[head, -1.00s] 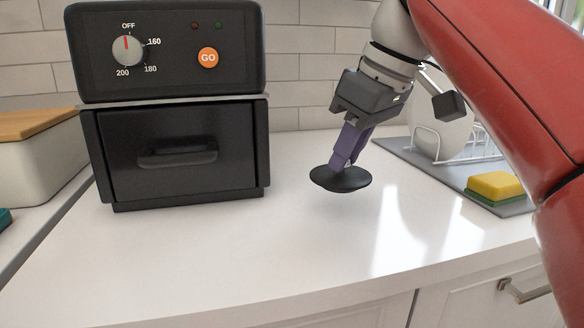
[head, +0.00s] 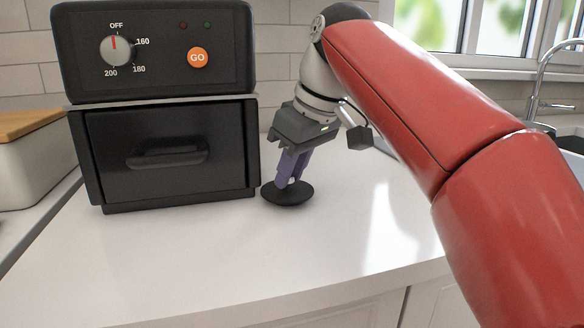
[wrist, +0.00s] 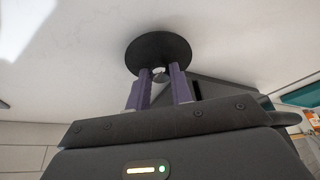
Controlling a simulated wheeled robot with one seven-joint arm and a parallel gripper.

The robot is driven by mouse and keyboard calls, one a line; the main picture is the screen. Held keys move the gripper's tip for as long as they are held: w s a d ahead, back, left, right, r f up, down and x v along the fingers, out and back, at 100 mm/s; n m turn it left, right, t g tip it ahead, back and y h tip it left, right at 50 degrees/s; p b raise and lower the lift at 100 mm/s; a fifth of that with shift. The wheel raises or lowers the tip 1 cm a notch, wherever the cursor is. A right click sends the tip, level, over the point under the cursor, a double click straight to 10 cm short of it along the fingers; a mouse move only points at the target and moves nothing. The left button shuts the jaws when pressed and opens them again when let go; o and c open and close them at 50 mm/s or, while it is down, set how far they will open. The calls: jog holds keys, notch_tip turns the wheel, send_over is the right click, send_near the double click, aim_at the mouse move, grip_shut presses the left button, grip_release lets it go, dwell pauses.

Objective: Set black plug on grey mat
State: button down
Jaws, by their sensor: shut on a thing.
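The black plug (head: 288,196) is a round dark disc, low over the white counter just right of the oven. I cannot tell if it touches the counter. My gripper (head: 290,181) has purple fingers, shut on the plug's top and pointing down at a tilt. In the wrist view the plug (wrist: 158,48) shows beyond the two fingertips of my gripper (wrist: 160,76), which pinch a small knob at its middle. The grey mat is hidden, or nearly so, behind my red arm in the head view.
A black oven (head: 160,150) with a dial and an orange GO button stands close left of the plug. A white bin with a wooden lid (head: 25,122) is at the far left. A sink tap (head: 545,85) is at the right. The front counter (head: 240,265) is clear.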

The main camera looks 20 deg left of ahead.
jog(key=shift+f, duration=0.2)
jog(key=c, duration=1.3)
grip_release()
jog(key=shift+o, duration=0.2)
jog(key=shift+r, duration=0.1)
